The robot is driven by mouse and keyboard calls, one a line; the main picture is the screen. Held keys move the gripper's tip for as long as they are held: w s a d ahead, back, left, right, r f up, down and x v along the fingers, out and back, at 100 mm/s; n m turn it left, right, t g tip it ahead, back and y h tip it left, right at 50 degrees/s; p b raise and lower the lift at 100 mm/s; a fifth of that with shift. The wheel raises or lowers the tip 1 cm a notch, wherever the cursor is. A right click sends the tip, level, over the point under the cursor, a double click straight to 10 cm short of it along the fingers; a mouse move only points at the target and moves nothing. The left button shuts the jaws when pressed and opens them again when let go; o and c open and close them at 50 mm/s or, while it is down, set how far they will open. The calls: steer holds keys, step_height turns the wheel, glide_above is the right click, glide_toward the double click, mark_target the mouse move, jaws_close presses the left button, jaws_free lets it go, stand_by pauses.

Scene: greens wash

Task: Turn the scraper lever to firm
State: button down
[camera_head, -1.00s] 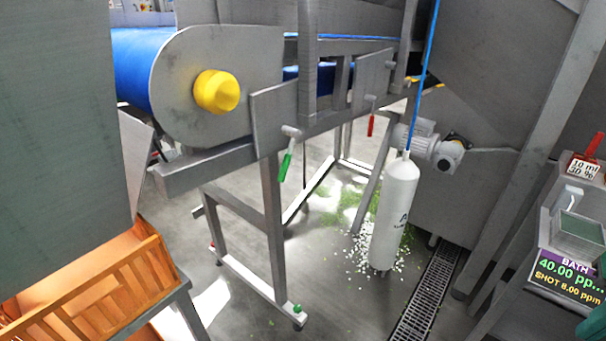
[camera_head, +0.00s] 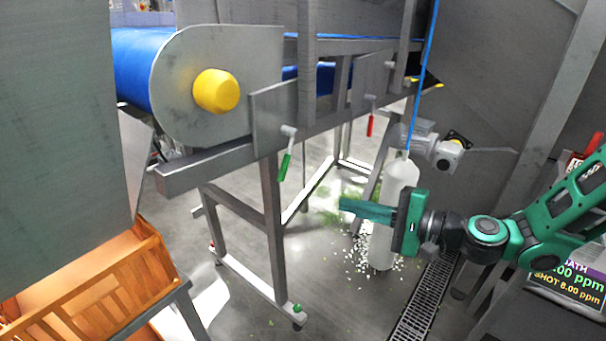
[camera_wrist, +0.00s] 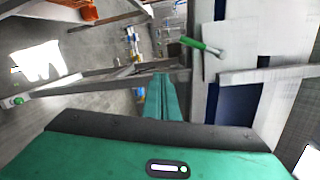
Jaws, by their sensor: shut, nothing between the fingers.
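A green-handled lever (camera_head: 285,165) hangs from a grey plate on the conveyor frame, its handle slanting down and slightly left. It also shows in the wrist view (camera_wrist: 200,46), beyond and right of my fingertips. A red-handled lever (camera_head: 370,124) hangs nearly straight down further along the frame. I see no label telling which is the scraper lever. My gripper (camera_head: 345,204) is shut and empty, pointing left, right of the green lever and lower in the picture. Its closed green fingers also show in the wrist view (camera_wrist: 158,78). It touches neither lever.
A white hanging cylinder (camera_head: 400,180) on a blue line is partly hidden behind my gripper. The conveyor's legs (camera_head: 272,220) stand left of it. An orange crate (camera_head: 150,265) is at lower left. Greens and white bits lie on the floor near a drain grate (camera_head: 425,295).

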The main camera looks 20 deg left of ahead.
steer(key=w+a+r+m, duration=0.1)
steer(key=a+r, duration=0.1)
steer(key=a, duration=0.4)
steer(key=w+a+r+m+t+y, duration=0.1)
steer(key=a+r+m, duration=0.1)
steer(key=a, duration=0.4)
steer(key=shift+w+a+r+t, duration=0.2)
steer(key=shift+a+r+t, duration=0.1)
steer(key=shift+r, duration=0.1)
